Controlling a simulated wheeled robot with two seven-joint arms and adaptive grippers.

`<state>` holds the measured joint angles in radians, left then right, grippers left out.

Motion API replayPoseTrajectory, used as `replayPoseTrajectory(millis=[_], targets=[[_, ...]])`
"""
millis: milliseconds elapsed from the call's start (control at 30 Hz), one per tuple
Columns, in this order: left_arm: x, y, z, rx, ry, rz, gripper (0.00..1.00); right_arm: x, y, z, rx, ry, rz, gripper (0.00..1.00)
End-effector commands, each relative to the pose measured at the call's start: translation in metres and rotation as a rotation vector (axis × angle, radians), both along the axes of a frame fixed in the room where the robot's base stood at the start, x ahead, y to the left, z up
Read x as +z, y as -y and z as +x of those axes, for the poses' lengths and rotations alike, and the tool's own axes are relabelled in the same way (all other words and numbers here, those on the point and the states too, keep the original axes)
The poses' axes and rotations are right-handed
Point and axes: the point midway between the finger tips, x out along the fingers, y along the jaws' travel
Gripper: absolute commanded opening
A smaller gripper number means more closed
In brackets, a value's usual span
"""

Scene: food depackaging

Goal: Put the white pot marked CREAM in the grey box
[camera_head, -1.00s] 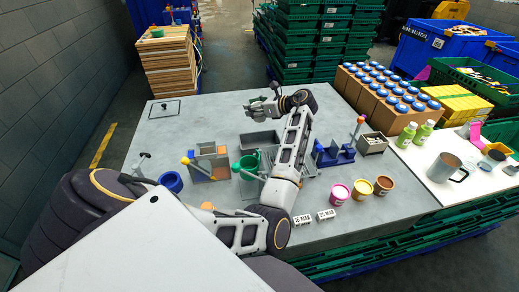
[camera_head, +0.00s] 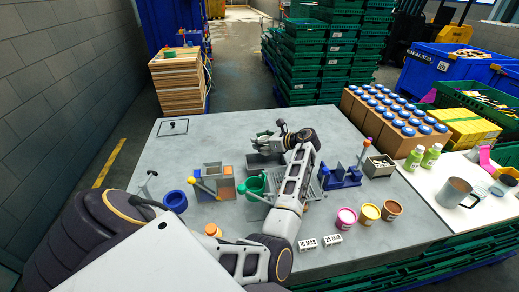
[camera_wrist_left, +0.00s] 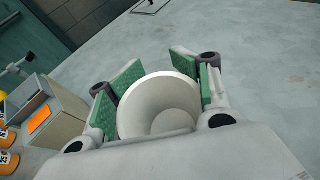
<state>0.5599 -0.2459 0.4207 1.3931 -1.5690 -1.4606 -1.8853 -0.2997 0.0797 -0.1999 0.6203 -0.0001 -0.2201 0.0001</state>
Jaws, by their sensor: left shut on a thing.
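My left gripper (camera_head: 266,142) is shut on a white round pot (camera_wrist_left: 160,108), which sits between the green finger pads in the left wrist view. No CREAM mark shows on the side I see. In the head view the fingers hide most of the pot. A grey box (camera_head: 262,161) stands on the table just in front of and below my left gripper, partly covered by the hand and arm. My right gripper is not in view.
Near the grey box are a green cup (camera_head: 252,184), an orange-and-grey holder (camera_head: 218,183) and a blue rack (camera_head: 342,177). Another grey box (camera_head: 379,166) holds small pale things. The back left table is mostly clear.

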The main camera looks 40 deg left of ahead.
Motion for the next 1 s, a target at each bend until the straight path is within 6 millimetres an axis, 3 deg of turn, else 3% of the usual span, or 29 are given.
replayPoseTrajectory(millis=[367,767,1000], targets=[[-0.002,0.000,0.000,0.000,0.001,0.000,0.17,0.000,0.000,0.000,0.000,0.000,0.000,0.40],[-0.036,0.000,0.000,0.000,0.000,-0.001,0.17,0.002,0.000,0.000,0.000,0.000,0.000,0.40],[-0.039,0.000,0.000,0.000,0.001,0.000,0.17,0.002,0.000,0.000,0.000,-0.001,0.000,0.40]])
